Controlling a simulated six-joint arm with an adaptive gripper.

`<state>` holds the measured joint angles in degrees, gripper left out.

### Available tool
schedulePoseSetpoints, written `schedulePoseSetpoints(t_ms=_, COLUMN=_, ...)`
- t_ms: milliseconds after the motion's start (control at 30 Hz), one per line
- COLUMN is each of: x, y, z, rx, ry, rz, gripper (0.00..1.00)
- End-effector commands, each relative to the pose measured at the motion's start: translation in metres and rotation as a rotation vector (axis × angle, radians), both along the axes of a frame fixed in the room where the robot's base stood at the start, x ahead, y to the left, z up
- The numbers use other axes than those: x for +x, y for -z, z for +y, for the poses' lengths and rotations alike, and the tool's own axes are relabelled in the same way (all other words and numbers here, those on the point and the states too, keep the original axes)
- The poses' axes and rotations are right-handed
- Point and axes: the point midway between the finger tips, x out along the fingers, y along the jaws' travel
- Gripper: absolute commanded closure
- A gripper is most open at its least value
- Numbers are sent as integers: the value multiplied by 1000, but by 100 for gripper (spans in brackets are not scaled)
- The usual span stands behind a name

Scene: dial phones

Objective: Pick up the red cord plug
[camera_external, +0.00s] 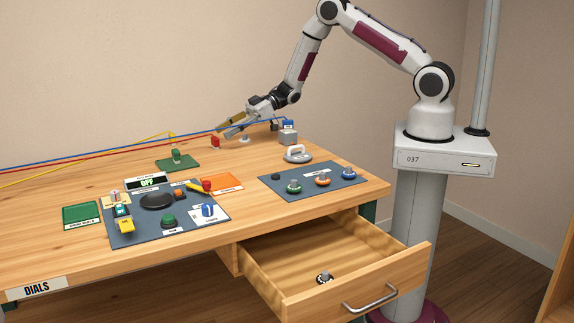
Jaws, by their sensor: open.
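The red cord plug (215,142) stands on the wooden table towards the back, with a red cord (110,153) running from it to the left edge of the picture. My gripper (221,131) is open, its fingers pointing left and down. In this view its fingertips are just above and right of the red plug. I see no contact, but the depth between them is hard to judge. The blue cord (120,147) passes across the picture close to the fingers.
A blue plug (288,124) sits at a grey block (287,138) to the right. Dial panels (190,235) (335,190) lie in front. The drawer (300,262) is open.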

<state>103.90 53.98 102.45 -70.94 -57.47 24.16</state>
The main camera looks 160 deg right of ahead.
Motion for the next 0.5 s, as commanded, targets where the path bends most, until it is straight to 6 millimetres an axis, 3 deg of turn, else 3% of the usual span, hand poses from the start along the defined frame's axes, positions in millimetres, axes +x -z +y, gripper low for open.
schedulePoseSetpoints(t_ms=267, x=4, y=3, z=-4, rx=0, ry=-1, rz=1, gripper=54)
schedulePoseSetpoints(t_ms=500, x=20, y=15, z=-19, rx=-1, ry=-2, rz=-1, gripper=54)
